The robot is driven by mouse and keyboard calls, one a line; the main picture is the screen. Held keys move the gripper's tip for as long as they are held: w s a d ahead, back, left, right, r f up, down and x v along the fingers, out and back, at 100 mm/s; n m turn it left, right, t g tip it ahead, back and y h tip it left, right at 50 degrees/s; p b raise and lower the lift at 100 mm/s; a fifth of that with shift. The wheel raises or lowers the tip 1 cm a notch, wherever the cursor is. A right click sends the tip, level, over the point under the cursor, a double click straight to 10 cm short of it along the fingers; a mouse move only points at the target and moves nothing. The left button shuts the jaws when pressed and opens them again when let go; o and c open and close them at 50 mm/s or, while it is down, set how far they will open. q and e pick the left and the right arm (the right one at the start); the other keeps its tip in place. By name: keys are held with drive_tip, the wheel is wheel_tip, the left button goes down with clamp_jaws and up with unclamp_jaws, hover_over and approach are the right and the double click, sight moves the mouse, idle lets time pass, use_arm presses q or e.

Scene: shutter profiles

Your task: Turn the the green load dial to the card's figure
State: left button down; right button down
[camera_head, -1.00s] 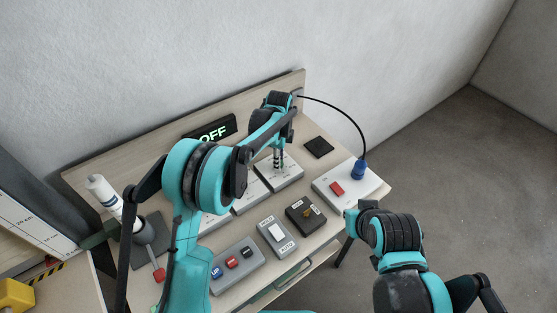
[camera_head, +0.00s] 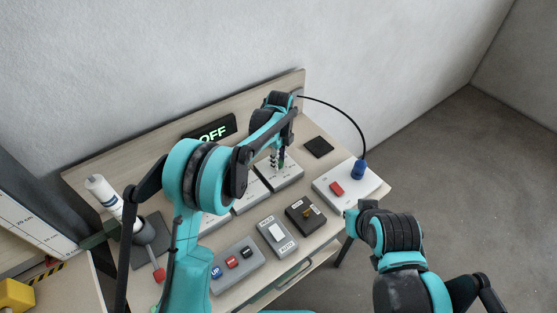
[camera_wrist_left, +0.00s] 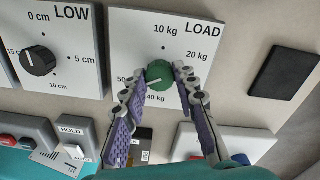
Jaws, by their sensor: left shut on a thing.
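The green load dial (camera_wrist_left: 160,75) sits on the white LOAD panel (camera_wrist_left: 131,25). In the left wrist view its white pointer line slants to the lower left, roughly between the 50 and 40 kg marks. My left gripper (camera_wrist_left: 158,74) is shut on the dial, one finger at each side. The right finger covers part of the scale at the lower right. In the head view my left gripper (camera_head: 278,160) reaches down to the panel (camera_head: 291,175); the dial is hidden there. I cannot make out a card with a figure.
The LOW panel with a black dial (camera_wrist_left: 38,60) is left of the LOAD panel. A black pad (camera_wrist_left: 284,80) lies to its right. A white box with a red switch (camera_head: 337,188), a yellow-knobbed box (camera_head: 307,214) and a HOLD/AUTO switch (camera_head: 277,237) stand nearer the front.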

use_arm(q)
drive_tip(key=c, duration=1.2)
unclamp_jaws()
drive_tip(key=shift+o, duration=0.2)
drive_tip(key=shift+r, duration=0.1)
wheel_tip(320, 180, up, 12)
drive_tip(key=shift+w+d, duration=0.1)
drive_tip(key=shift+w, duration=0.05)
